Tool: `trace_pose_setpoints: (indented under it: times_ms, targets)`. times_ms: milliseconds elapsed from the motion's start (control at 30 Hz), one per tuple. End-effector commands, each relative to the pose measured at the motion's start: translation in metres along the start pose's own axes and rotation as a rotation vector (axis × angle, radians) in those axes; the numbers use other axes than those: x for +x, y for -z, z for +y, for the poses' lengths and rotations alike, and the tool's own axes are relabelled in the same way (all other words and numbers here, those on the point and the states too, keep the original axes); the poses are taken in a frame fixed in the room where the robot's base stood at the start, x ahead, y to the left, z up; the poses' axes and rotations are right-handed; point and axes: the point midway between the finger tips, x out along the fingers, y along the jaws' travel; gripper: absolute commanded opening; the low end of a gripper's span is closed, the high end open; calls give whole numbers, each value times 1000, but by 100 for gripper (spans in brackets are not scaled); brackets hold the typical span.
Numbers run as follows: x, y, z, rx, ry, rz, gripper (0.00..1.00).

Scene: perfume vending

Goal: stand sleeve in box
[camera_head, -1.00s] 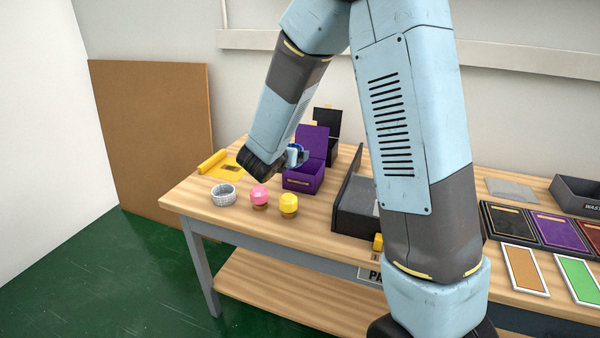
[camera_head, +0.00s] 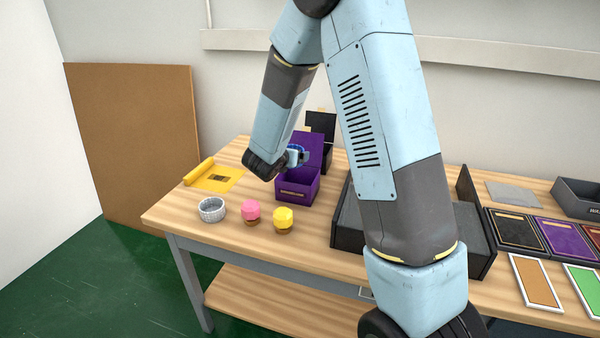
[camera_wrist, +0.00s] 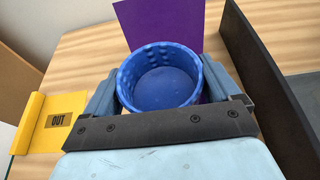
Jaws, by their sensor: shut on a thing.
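My gripper (camera_wrist: 170,95) is shut on a blue round sleeve (camera_wrist: 158,74), its jaws on either side of it. The sleeve is upright, with its open top and blue inside showing in the wrist view. The purple box (camera_head: 297,190) stands on the table with its lid (camera_head: 314,147) raised at the back; the lid also shows behind the sleeve in the wrist view (camera_wrist: 160,22). In the head view my gripper is at the box's upper left, in front of the lid. The sleeve's lower end is hidden, so I cannot tell whether it is inside the box.
A white textured ring (camera_head: 211,210), a pink-topped piece (camera_head: 251,209) and a yellow-topped piece (camera_head: 283,217) stand in front. A yellow "OUT" mat (camera_head: 222,179) lies left. A black box (camera_head: 321,128) stands behind; a dark-walled holder (camera_head: 346,215) stands right, partly behind my arm.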

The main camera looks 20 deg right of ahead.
Motion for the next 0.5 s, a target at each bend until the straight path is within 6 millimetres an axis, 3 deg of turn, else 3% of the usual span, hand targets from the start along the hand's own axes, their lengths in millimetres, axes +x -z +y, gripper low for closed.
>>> trace_pose_setpoints:
  times_ms: [233,500]
  targets:
    - [40,25,-7,-3,1,3,62]
    - [55,33,-10,-2,0,2,62]
